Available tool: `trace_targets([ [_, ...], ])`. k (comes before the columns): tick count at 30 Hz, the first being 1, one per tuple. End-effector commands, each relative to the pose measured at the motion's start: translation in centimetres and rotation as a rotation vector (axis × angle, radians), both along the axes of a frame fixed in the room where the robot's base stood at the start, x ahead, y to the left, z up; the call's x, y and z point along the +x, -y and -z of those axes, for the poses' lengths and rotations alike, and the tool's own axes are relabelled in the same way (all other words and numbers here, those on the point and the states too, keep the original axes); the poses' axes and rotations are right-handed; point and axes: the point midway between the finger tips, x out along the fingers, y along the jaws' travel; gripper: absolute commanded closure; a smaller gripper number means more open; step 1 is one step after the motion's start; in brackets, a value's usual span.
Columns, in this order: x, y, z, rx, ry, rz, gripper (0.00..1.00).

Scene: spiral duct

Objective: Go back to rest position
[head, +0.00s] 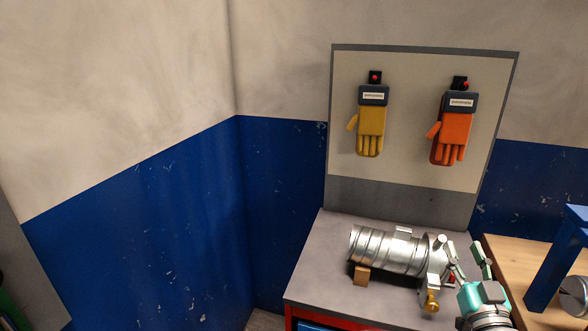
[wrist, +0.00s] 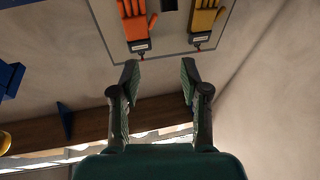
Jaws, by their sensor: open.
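My gripper (head: 467,262) is at the lower right of the head view, beside the right end of the spiral duct. In the wrist view its two fingers (wrist: 160,82) are spread apart with nothing between them. The silver spiral duct (head: 385,250) lies on a grey bench top (head: 320,270), propped on a small wooden block (head: 361,275). A fitting with a brass-coloured part (head: 430,300) is at its right end. From the head view I cannot tell whether my gripper touches the duct.
A board (head: 408,130) behind the bench holds a yellow glove (head: 370,130) and an orange glove (head: 455,135). A wooden table (head: 510,262) with a blue frame (head: 555,265) stands at the right. Blue and beige walls form a corner at the left.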

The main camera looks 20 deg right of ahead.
Motion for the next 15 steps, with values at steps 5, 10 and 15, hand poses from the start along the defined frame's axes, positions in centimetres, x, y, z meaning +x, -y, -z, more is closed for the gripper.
trace_targets([
  [5, -0.2, -1.1, 1.6, 0.019, -0.014, -0.007, 0.55],
  [10, -1.5, -4.9, 6.4, 0.072, -0.062, -0.025, 0.55],
  [15, -4.0, -9.4, 11.4, 0.120, -0.120, -0.048, 0.55],
])
